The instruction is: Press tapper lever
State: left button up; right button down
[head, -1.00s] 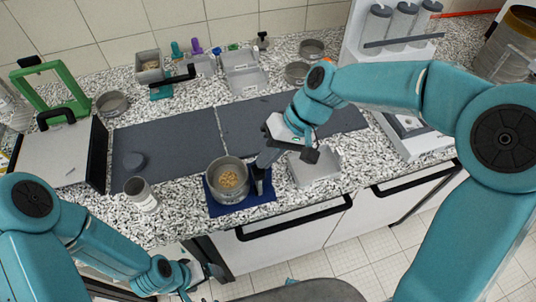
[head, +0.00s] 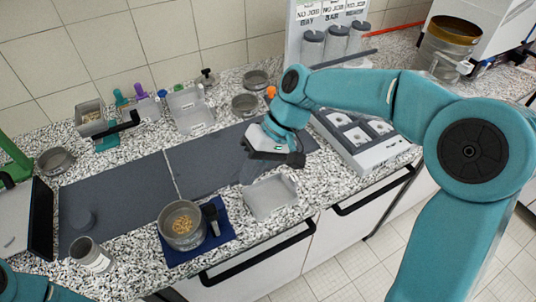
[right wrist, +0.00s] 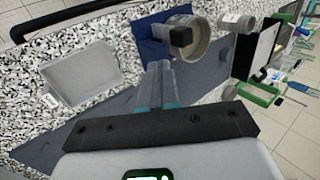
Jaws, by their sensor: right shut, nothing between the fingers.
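A round metal sieve pan (head: 182,226) with tan grains stands on a blue mat (head: 228,236). A black upright handle (head: 211,218) stands at its right side; it may be the tapper lever, but I cannot tell for sure. In the right wrist view its dark top (right wrist: 181,37) shows against the pan. A black arm on a teal base (head: 118,131) stands farther back left. My right gripper (head: 248,174) is shut and empty, above the dark mat, behind and right of the pan and apart from the handle. Its fingers (right wrist: 157,70) show together. My left gripper is out of view.
A clear shallow tray (head: 270,196) lies right of the blue mat. A grey cup (head: 92,255) stands front left. Dark grey mats (head: 115,190) cover the middle counter. A white unit with compartments (head: 365,135) stands right; bins and sieves line the back.

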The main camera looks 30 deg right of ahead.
jog(key=v, duration=0.4)
jog(key=shift+d, duration=0.55)
jog(key=shift+r, duration=0.1)
